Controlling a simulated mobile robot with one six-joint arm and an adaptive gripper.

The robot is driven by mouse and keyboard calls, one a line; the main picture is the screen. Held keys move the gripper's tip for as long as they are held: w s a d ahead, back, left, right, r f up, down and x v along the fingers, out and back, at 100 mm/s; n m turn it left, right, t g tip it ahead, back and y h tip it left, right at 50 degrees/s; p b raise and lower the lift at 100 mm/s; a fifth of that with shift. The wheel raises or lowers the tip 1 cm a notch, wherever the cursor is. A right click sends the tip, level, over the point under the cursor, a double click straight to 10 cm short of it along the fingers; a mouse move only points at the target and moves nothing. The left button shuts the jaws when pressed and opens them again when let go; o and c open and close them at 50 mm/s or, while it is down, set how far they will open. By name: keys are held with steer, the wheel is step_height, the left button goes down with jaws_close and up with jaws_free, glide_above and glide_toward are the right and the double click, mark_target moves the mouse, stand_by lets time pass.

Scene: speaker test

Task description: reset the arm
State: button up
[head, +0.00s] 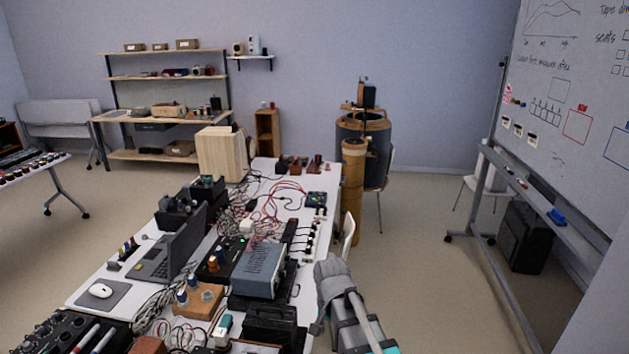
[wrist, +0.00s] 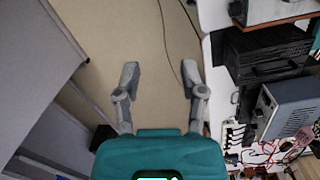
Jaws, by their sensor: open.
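My gripper (wrist: 160,76) shows in the wrist view with its two grey fingers spread apart. The right finger is close to the table's edge in that picture, and I cannot tell whether there is any contact. In the head view my grey arm (head: 338,282) rises from the bottom, just right of the long table (head: 283,222). The gripper's fingers cannot be made out there.
The table holds a laptop (head: 176,251), a grey-blue instrument (head: 259,270), a black case (head: 270,325) and many cables. A wheeled whiteboard (head: 560,110) stands right. A chair (head: 348,238) stands by the table's right side. Open floor (head: 425,240) lies between table and whiteboard.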

steer(key=s+d+f+n+b, duration=0.1)
steer(key=s+d+n, duration=0.1)
steer(key=d, duration=0.4)
steer(key=s+d+f+n+b, duration=0.1)
steer(key=s+d+f+n, duration=0.1)
steer(key=d, duration=0.5)
steer(key=shift+s+n+t+b, duration=0.3)
steer(key=shift+s+t+b, duration=0.1)
steer(key=shift+s, duration=0.25)
